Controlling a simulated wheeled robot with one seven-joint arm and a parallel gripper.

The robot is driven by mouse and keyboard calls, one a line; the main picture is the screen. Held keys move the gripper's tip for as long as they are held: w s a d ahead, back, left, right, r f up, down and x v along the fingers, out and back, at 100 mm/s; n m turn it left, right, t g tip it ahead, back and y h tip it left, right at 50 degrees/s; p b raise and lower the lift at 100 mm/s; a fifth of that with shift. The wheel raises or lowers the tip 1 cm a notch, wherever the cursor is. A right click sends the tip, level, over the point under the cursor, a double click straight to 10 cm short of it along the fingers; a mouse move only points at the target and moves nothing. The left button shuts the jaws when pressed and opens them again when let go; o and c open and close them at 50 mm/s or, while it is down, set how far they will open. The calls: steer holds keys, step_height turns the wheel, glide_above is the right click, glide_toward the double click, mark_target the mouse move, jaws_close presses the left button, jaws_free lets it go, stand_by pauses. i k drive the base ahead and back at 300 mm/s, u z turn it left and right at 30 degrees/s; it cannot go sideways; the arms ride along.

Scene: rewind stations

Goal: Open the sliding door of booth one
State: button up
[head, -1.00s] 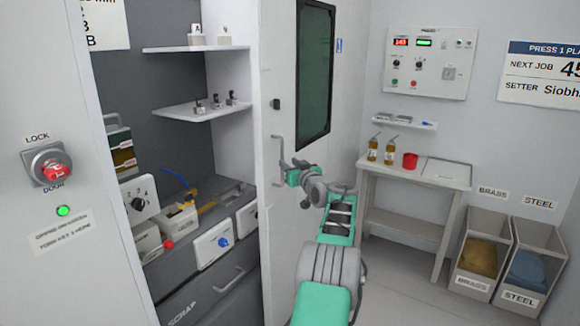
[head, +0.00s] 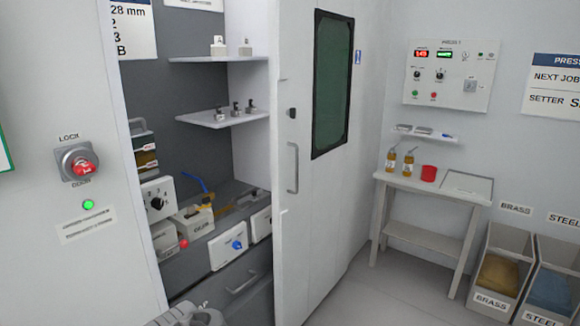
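The white sliding door (head: 318,200) with a dark window (head: 331,84) stands slid to the right, leaving a wide gap on its left into the booth. Its vertical grey handle (head: 292,168) is near the door's left edge, with nothing touching it. The lock switch (head: 79,163) with a red knob is on the white panel at left, above a lit green lamp (head: 88,205). My gripper is not in view; only a grey part of my arm shows at the bottom edge.
Inside the gap are shelves (head: 222,118) with small parts, a dial box (head: 158,198) and a grey drawer (head: 240,280). The floor before the table is clear.

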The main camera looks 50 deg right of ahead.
mark_target(313, 188)
steer(key=k, duration=1.15)
steer(key=z, duration=0.65)
steer(key=i, duration=0.8)
steer(key=z, duration=0.4)
steer(key=i, duration=0.9)
steer(key=u, duration=1.1)
steer(key=i, duration=0.5)
steer(key=u, duration=0.4)
